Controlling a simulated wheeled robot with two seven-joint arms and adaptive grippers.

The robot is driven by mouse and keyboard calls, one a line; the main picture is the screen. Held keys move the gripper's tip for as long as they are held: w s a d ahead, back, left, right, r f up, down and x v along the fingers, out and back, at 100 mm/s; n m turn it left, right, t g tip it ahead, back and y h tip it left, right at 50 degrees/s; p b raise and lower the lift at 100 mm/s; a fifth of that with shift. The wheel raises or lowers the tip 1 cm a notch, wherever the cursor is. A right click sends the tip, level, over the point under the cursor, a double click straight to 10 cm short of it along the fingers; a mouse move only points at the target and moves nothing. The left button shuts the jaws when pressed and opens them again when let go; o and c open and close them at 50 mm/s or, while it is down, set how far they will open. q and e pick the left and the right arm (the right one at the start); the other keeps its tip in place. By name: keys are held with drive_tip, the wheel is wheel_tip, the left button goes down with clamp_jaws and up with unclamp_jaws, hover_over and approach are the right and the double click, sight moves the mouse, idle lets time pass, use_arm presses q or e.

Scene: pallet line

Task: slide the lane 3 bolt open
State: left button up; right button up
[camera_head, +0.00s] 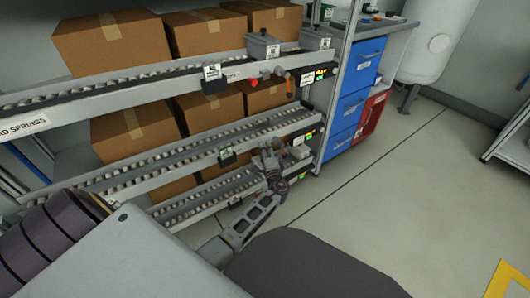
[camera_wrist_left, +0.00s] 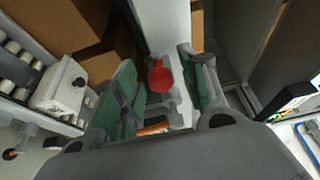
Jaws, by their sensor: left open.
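My left gripper (camera_head: 268,158) is at the right end of the lower roller lanes in the head view, its arm coming up from below. In the left wrist view its two green-padded fingers (camera_wrist_left: 163,90) are open. A red round knob (camera_wrist_left: 160,78), apparently the bolt's handle, shows between the fingers, with a gap on both sides. I cannot tell whether they touch it. Below it is a small orange part (camera_wrist_left: 154,128). No lane number is readable there, and the gripper hides this knob in the head view. My right gripper is not in view.
Roller lanes hold brown cartons (camera_head: 108,42) on several levels. Blue bins (camera_head: 361,62) stand right of the rack. The floor (camera_head: 400,170) at right is clear.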

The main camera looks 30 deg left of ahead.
use_arm(q)
drive_tip(key=shift+w+a, duration=0.25)
clamp_jaws()
idle(0.3)
